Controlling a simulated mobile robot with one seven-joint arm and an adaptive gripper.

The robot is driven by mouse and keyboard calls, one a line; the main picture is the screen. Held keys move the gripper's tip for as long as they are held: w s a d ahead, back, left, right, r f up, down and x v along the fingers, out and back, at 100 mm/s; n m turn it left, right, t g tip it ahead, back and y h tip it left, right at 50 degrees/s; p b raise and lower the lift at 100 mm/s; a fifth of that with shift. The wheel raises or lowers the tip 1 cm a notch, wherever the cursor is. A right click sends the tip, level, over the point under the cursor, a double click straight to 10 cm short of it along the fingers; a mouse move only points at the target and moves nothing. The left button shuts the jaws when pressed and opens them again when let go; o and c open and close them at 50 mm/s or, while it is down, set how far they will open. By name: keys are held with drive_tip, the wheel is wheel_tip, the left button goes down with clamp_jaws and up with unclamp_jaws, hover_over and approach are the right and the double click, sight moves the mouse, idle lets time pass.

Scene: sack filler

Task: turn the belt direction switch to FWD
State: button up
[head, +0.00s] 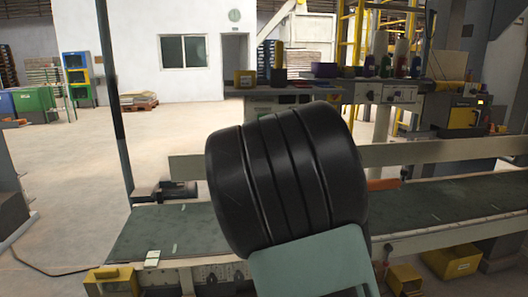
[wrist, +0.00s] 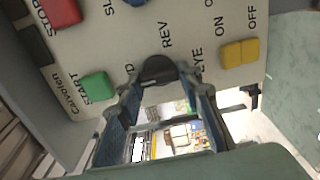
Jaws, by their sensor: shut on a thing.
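The belt direction switch (wrist: 157,68) is a black rotary knob on a pale control panel (wrist: 125,50) in the wrist view. The word REV is printed by it, and a letter D, the end of a partly hidden word, shows to its left. My gripper (wrist: 163,80) has its two blue-padded fingers on either side of the knob, shut on it at the tips. Which way the knob points cannot be made out. In the head view my own arm covers the middle, and neither the switch nor my gripper shows.
On the same panel, a red STOP button (wrist: 61,12) and a green START button (wrist: 98,87) sit left of the knob. A yellow switch (wrist: 240,53) by ON and OFF sits right. In the head view a green conveyor belt (head: 165,231) runs across, with low rails behind it.

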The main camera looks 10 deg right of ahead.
drive_tip(key=o, duration=1.2)
drive_tip(key=shift+c, duration=0.2)
drive_tip(key=shift+s, duration=0.15)
drive_tip(key=s, duration=1.1)
drive_tip(key=shift+s, duration=0.4)
